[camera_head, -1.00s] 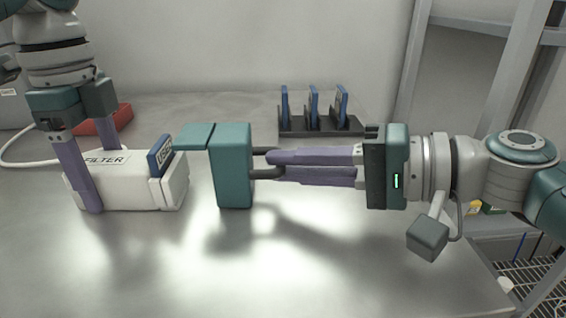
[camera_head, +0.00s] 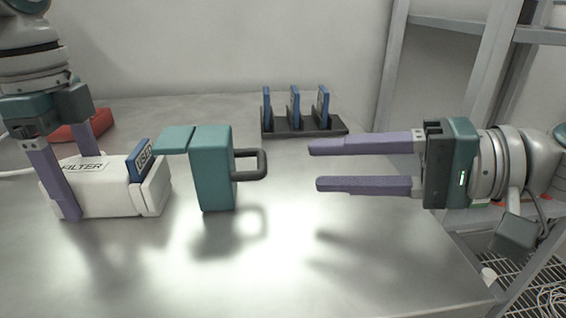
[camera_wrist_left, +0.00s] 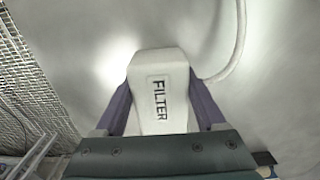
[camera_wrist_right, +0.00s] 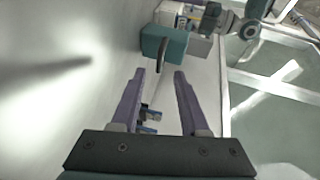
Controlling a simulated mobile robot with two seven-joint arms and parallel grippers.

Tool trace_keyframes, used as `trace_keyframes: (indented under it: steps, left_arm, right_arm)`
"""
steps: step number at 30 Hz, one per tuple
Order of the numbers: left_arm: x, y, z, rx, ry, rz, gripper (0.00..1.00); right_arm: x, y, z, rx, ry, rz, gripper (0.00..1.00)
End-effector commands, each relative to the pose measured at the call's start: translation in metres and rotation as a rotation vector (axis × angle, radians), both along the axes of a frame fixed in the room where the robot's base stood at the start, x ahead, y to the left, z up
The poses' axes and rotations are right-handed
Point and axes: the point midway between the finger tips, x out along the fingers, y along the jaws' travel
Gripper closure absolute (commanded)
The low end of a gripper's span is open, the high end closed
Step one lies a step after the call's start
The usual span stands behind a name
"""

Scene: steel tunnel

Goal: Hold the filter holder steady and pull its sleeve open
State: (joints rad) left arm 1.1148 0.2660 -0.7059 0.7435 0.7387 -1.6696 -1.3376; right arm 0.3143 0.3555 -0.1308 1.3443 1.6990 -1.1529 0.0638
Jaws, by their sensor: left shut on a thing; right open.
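The white filter holder (camera_head: 118,200), labelled FILTER, lies on the steel table at the left of the head view; it also shows in the left wrist view (camera_wrist_left: 160,85). My left gripper (camera_head: 76,185) is shut on it, one finger on each side. A blue filter marked USED (camera_head: 140,160) stands up out of the holder. The teal sleeve (camera_head: 212,170) with its dark loop handle (camera_head: 250,164) is to the right of the holder, its upper flap reaching back toward the blue filter. My right gripper (camera_head: 314,166) is open and empty, to the right of the handle and apart from it.
A dark rack (camera_head: 303,127) with three blue filters stands at the back. A red object (camera_head: 75,132) lies behind my left gripper. The table front is clear. A metal frame and wire shelf (camera_head: 540,280) are at the right.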

Motion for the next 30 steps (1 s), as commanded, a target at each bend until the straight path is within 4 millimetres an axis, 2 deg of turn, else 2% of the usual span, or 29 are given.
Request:
trace_keyframes:
  steps: [3, 9, 21, 22, 28, 30]
  left_arm:
    - [0.000, 0.000, -0.001, 0.001, 0.001, 0.000, 0.94]
    - [0.000, 0.000, -0.001, 0.001, 0.002, 0.000, 0.94]
    - [0.000, 0.000, -0.001, 0.001, 0.002, -0.001, 0.94]
    - [0.000, 0.000, -0.001, 0.001, 0.002, -0.001, 0.26]
    - [0.000, 0.000, 0.000, 0.000, 0.001, 0.000, 0.03]
    - [0.000, 0.000, 0.000, 0.000, 0.001, 0.000, 0.00]
  right_arm:
    - [-0.009, -0.022, 0.004, -0.002, 0.001, -0.001, 0.55]
    - [-0.017, -0.040, 0.009, 0.000, 0.000, 0.000, 0.55]
    - [-0.018, -0.042, 0.010, 0.001, 0.000, 0.000, 0.55]
    - [-0.018, -0.042, 0.010, 0.001, 0.000, 0.000, 0.55]
    - [-0.018, -0.042, 0.010, 0.001, 0.000, 0.000, 0.55]
    - [-0.018, -0.042, 0.010, 0.001, 0.000, 0.000, 0.55]
